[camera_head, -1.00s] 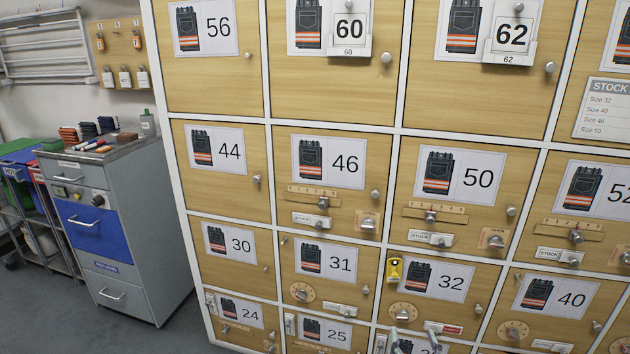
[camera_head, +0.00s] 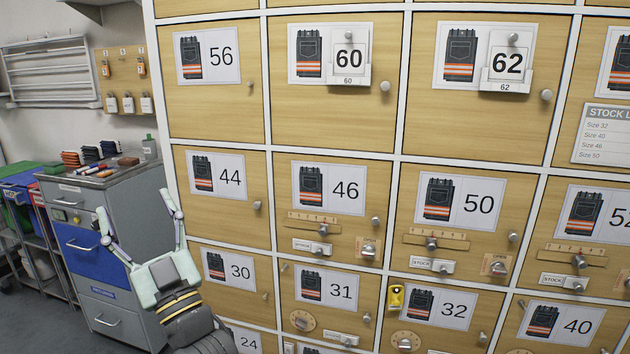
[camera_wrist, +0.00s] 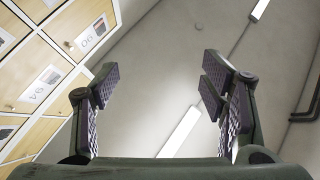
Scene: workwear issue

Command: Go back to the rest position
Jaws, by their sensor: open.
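My gripper (camera_head: 138,228) is raised at the lower left of the head view, with its two fingers pointing up and spread apart. It is open with nothing between the fingers. It stands in front of the left edge of the locker wall (camera_head: 222,108) and partly covers the grey cabinet behind it. In the wrist view my gripper (camera_wrist: 158,90) has its fingers wide apart, with only the ceiling (camera_wrist: 170,75) between them. Locker doors show at the left of that view.
The grey cabinet (camera_head: 72,200) with a blue drawer stands at the left, small items on its top. A trolley (camera_head: 20,205) with coloured bins is beside it. Doors carry knobs, sliders and dials; a yellow tag (camera_head: 395,298) hangs by door 32.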

